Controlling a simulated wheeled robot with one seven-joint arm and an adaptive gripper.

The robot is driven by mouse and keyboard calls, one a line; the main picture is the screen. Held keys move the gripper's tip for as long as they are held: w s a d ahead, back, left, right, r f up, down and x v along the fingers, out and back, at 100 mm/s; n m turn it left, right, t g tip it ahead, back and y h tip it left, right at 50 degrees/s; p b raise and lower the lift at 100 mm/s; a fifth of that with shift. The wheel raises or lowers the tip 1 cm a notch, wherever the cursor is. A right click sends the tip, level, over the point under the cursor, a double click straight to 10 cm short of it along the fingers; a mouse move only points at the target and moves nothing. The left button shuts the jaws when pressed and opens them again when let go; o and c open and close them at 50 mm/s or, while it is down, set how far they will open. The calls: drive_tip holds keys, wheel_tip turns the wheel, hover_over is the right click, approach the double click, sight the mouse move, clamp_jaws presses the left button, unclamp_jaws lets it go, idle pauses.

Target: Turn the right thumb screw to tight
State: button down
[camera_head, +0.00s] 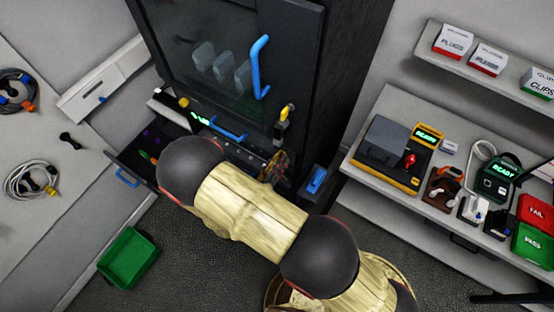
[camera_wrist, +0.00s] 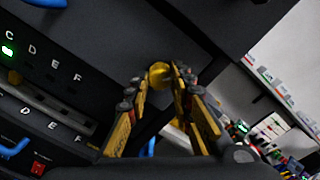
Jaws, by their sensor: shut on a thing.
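The right thumb screw (camera_wrist: 159,74) is a round, gold-coloured knob at the right end of a dark panel in the wrist view. My gripper (camera_wrist: 160,82) has one finger on each side of it and is shut on it near the fingertips. The screw's turn angle cannot be read. In the head view my gripper (camera_head: 273,164) is at the right end of the rack's front, below the dark glass door; the screw cannot be made out there.
The panel carries ports lettered C to F, with a green light (camera_wrist: 8,50) at C. A blue door handle (camera_head: 259,68) and a yellow-handled latch (camera_head: 286,113) are above my gripper. An open drawer (camera_head: 128,158) is at left. A blue switch (camera_head: 317,180) is close at right.

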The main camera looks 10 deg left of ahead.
drive_tip(key=shift+r+n+p, duration=0.1)
drive_tip(key=shift+n+p, duration=1.15)
drive_tip(key=shift+n, duration=2.45)
drive_tip(key=shift+a, duration=0.1)
drive_tip(key=c, duration=1.6)
unclamp_jaws()
drive_tip(key=shift+o, duration=0.2)
drive_tip(key=v, duration=0.7)
